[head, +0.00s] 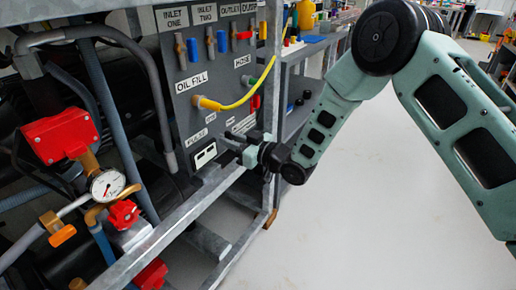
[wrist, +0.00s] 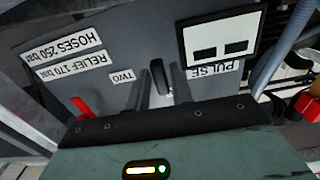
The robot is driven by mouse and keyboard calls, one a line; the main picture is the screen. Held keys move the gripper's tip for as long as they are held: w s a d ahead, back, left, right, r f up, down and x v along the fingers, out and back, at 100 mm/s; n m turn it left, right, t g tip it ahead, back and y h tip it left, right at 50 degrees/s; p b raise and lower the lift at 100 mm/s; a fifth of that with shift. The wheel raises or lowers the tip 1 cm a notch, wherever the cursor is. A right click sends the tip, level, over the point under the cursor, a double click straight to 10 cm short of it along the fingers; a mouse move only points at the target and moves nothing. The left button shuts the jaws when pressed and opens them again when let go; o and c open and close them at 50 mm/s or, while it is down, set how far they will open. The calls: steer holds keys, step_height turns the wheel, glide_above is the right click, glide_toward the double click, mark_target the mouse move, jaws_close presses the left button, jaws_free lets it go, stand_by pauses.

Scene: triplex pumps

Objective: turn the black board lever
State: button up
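The grey control board (head: 215,82) stands upright in a metal frame in the head view. The black board lever (wrist: 157,74) shows in the wrist view, near the labels TWO and PULSE, with the picture turned over. My gripper (wrist: 158,88) is open, with one finger on each side of the lever as seen there. Gaps show beside the lever; I cannot tell whether either finger touches it. In the head view my gripper (head: 232,147) is at the lower right of the board, and I cannot make out the lever there.
A red lever (wrist: 83,107) is left of my gripper in the wrist view. A yellow hose (head: 235,103) plugs into the board. The frame rail (head: 195,212) runs below my gripper. Red valves and a gauge (head: 107,185) are at left. The floor at right is clear.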

steer(key=p+v, duration=0.2)
steer(key=v, duration=1.4)
steer(key=s+d+r+m+g+h, duration=0.1)
steer(key=s+r+g+h, duration=0.35)
steer(key=s, duration=0.55)
steer(key=s+d+r+m+g+h+p, duration=0.1)
steer(key=s+r+g+h, duration=0.3)
steer(key=s, duration=0.6)
steer(key=s+d+r+m+g+h, duration=0.1)
steer(key=s+r+g+h, duration=0.3)
steer(key=s, duration=0.6)
step_height(320, 180, up, 24)
steer(key=t+h+p, duration=0.1)
steer(key=p, duration=2.4)
steer(key=shift+w+p, duration=0.35)
